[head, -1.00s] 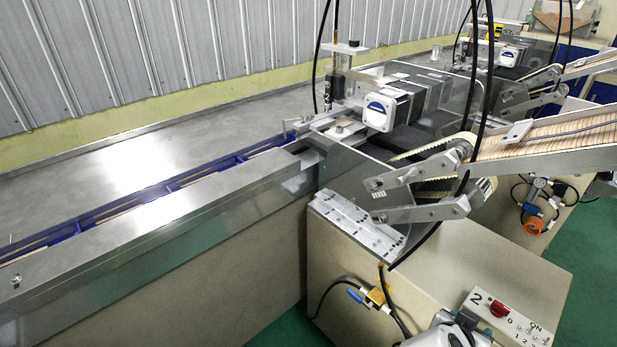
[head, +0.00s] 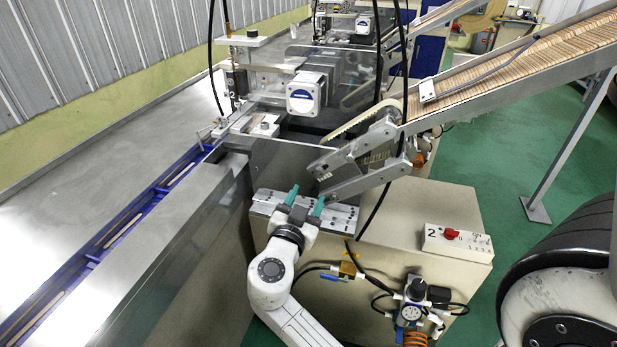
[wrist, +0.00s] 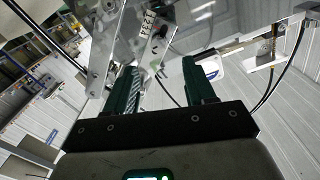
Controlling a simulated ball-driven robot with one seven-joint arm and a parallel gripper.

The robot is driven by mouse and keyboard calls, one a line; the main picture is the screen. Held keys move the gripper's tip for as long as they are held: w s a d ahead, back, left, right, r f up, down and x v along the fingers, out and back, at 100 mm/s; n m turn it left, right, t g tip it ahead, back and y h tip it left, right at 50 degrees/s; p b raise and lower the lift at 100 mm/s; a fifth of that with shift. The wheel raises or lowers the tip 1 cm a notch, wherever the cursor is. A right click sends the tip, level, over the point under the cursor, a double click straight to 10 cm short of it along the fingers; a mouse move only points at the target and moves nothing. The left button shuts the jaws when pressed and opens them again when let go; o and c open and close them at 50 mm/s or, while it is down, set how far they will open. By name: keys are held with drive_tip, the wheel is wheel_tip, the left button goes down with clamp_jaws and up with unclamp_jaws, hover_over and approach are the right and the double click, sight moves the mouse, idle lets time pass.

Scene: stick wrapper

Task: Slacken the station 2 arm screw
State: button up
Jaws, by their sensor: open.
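The station 2 arm, a pair of grey metal plates (head: 362,165), slopes down from the stick chute towards the slotted mounting block (head: 342,218). In the wrist view the arm plates (wrist: 150,52) appear beyond my fingers, with small dark round details on them. I cannot tell which of these is the arm screw. My gripper (head: 306,199) has teal fingers, points up and stands in front of the block, below and left of the arm's lower end. In the wrist view my gripper (wrist: 161,78) is open, with nothing between its fingers.
The control box marked 2 (head: 457,242) with a red switch sits on the beige cabinet (head: 425,205). An air regulator (head: 410,312) and hoses hang at its front. Black cables (head: 402,70) hang past the arm. The stick chute (head: 520,60) rises to the right.

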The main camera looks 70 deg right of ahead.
sight(319, 174)
drive_tip(key=d+p, duration=0.2)
drive_tip(key=d, duration=0.6)
drive_tip(key=shift+w+d, duration=0.1)
drive_tip(key=shift+w, duration=0.1)
drive_tip(key=shift+c, duration=0.4)
clamp_jaws()
